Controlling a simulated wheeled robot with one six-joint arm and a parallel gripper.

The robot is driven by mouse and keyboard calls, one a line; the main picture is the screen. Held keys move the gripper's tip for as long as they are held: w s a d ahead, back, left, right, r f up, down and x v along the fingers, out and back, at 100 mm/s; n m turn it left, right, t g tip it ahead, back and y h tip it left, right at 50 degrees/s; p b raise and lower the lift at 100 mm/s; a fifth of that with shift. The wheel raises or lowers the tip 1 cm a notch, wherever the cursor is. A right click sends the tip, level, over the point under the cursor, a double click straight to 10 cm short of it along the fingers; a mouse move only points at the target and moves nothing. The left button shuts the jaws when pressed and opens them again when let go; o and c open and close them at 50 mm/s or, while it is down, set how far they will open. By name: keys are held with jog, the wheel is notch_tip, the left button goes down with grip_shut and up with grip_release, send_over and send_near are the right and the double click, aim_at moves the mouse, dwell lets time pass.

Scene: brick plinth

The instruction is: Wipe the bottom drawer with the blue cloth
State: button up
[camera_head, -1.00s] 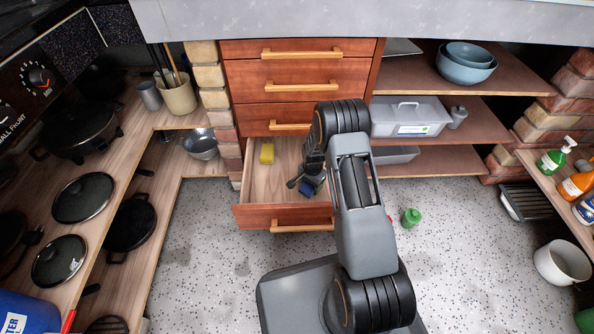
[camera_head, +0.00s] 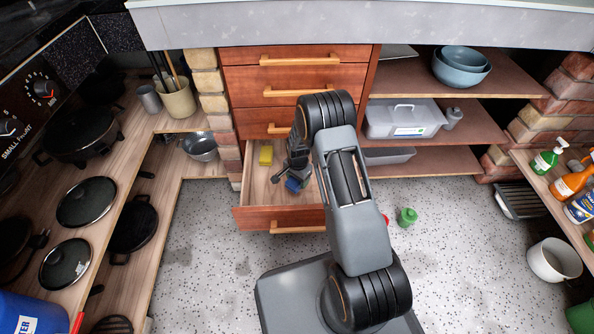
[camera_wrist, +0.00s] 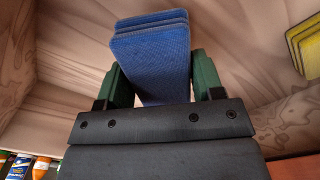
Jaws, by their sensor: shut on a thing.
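The bottom drawer (camera_head: 262,220) is pulled open, with a pale wood inside and a red-brown front. The green fingers of my gripper (camera_wrist: 160,82) press on both sides of the cloth. My arm hides the drawer's right part. I cannot tell for sure whether the cloth touches the drawer floor.
Closed drawers (camera_head: 290,80) hang above. A green bottle (camera_head: 407,217) stands on the floor to the right. A grey box (camera_head: 403,120) is on the right shelf.

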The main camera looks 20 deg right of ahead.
jog(key=shift+r+p, duration=0.9)
jog(key=shift+r, duration=0.7)
